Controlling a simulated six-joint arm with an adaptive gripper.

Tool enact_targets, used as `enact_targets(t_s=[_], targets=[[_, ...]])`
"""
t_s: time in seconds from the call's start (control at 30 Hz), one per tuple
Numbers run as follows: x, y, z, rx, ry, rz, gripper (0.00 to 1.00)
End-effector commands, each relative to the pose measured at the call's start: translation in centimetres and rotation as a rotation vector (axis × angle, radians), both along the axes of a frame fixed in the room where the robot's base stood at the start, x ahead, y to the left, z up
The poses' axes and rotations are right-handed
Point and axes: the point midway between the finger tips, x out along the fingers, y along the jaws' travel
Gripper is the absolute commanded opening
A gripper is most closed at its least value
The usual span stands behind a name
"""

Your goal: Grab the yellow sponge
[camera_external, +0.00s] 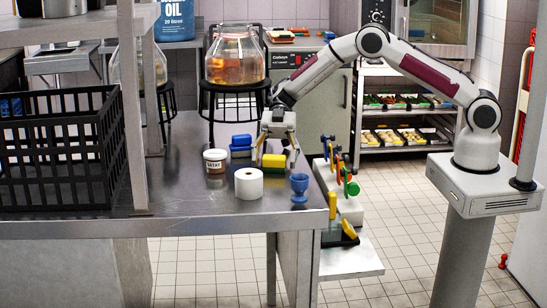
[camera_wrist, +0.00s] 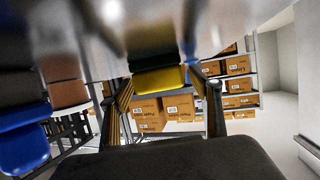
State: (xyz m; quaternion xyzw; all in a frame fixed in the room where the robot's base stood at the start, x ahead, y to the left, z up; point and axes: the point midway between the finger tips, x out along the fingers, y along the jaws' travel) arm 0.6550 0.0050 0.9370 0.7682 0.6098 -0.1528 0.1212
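The yellow sponge (camera_external: 273,160), with a dark green layer beneath it, lies on the steel table. My gripper (camera_external: 275,158) points down over it, with one finger on each side. In the wrist view, which looks upside down, the yellow sponge (camera_wrist: 158,81) sits between the spread fingers of my gripper (camera_wrist: 152,88). The fingers look open, with a gap at least on the left side. Contact on the right side cannot be told.
Close left are stacked blue sponges (camera_external: 240,142) and a labelled tub (camera_external: 215,160). In front are a white roll (camera_external: 249,184) and a blue cup (camera_external: 299,186). A glass jar (camera_external: 236,58) on a stand is behind. A black crate (camera_external: 62,150) fills the left.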

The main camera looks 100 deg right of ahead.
Motion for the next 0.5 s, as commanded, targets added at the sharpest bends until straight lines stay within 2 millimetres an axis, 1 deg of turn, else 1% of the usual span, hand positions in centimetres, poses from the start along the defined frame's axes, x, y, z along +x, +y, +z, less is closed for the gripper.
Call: enact_targets(t_s=[0.03,0.1,0.5], targets=[[0.00,-0.01,0.01,0.000,0.000,0.000,0.47],[0.00,-0.01,0.01,0.000,0.000,0.000,0.30],[0.01,-0.01,0.11,0.000,-0.001,0.000,0.30]])
